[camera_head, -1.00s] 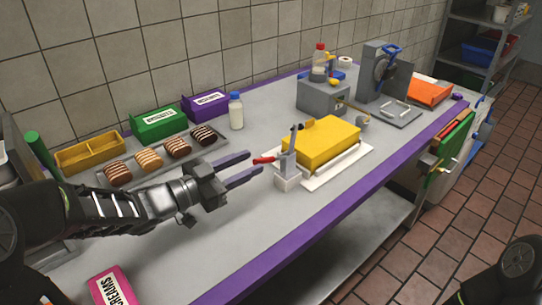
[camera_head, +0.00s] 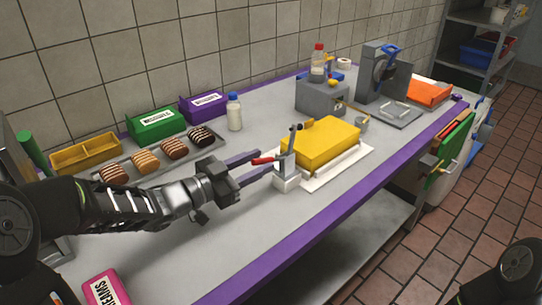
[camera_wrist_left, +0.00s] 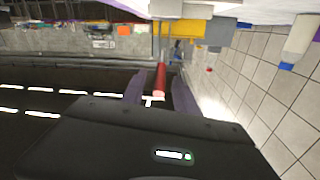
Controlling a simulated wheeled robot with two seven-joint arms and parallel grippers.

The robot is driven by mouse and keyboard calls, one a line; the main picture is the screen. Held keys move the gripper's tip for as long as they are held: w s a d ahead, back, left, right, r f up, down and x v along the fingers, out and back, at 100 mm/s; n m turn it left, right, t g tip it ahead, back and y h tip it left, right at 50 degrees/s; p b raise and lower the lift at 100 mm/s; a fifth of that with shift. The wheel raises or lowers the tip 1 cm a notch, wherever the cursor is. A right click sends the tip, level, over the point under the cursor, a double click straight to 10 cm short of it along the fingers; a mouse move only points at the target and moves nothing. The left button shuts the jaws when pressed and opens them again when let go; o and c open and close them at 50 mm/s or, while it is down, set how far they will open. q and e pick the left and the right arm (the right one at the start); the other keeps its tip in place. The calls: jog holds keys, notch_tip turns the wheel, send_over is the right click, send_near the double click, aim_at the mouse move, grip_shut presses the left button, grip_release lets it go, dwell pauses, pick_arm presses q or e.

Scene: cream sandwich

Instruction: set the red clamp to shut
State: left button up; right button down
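The red clamp (camera_head: 286,170) is a grey upright post on a pale base at the near left corner of the yellow block (camera_head: 325,143). Its red handle (camera_head: 264,161) points left, roughly level. My left gripper (camera_head: 262,163) is open, with its two long fingers reaching toward the clamp and the red handle at the fingertips. In the left wrist view the red handle (camera_wrist_left: 160,80) lies between the two finger tips, with gaps on both sides. My right gripper is out of view; only a dark part of that arm shows at the lower right.
A tray (camera_head: 135,174) with several striped éclairs, a green box (camera_head: 156,122), a purple box (camera_head: 203,106) and a milk bottle (camera_head: 234,112) stand behind my left arm. A pink box (camera_head: 104,288) is at the front left. The counter before the clamp is clear.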

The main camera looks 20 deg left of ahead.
aim_at(268, 158)
pick_arm(q)
jog(key=x, duration=0.4)
jog(key=shift+w+d, duration=0.1)
jog(key=shift+w, duration=0.05)
jog(key=shift+c, duration=0.5)
grip_shut()
dwell(0.8)
